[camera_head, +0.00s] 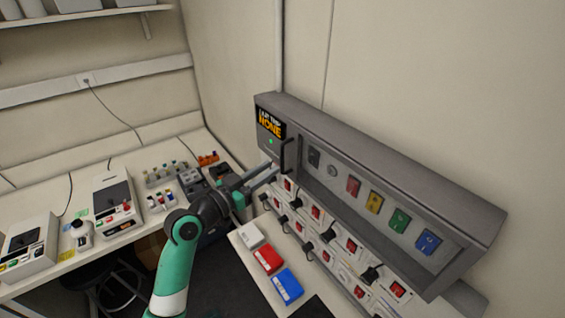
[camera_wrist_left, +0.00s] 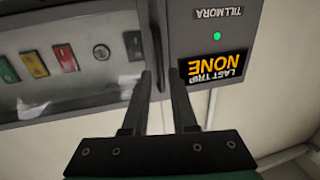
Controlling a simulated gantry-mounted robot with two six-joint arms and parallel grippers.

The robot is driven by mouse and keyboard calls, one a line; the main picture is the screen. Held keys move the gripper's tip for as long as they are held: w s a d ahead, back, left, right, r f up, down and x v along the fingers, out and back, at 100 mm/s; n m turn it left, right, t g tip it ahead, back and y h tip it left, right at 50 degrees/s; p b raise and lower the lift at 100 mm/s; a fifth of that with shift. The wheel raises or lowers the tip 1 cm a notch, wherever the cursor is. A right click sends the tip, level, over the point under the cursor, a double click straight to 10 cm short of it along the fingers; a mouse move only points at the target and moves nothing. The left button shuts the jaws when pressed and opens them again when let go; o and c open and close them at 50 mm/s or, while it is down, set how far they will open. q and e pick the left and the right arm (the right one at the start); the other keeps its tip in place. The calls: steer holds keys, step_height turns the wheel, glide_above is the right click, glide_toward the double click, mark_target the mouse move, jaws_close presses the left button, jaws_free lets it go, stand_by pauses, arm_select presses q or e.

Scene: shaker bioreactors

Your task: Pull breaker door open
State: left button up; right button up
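The breaker box (camera_head: 385,185) is a long grey wall cabinet; its front (camera_wrist_left: 85,90) also shows in the left wrist view, upside down. The breaker door looks shut, with a row of coloured switches visible at its recessed front. A black bar handle (camera_head: 287,155) stands at the door's left end; it also shows in the left wrist view (camera_wrist_left: 157,45). My left gripper (camera_head: 276,170) reaches the handle from the left. In the wrist view its fingers (camera_wrist_left: 159,76) are apart, one on each side of the handle's end; contact cannot be told. My right gripper is not in view.
A "LAST TRIP NONE" display (camera_head: 271,123) and green light sit beside the handle. Below the box are several red-switched sockets with black plugs (camera_head: 328,235). White, red and blue boxes (camera_head: 287,286) lie on the bench below. Lab devices (camera_head: 113,202) fill the left bench.

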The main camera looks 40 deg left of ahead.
mark_target(282, 171)
arm_select(q)
steer(key=w, duration=0.6)
steer(key=shift+r, duration=0.1)
steer(key=shift+c, duration=0.2)
jaws_close()
stand_by(1.0)
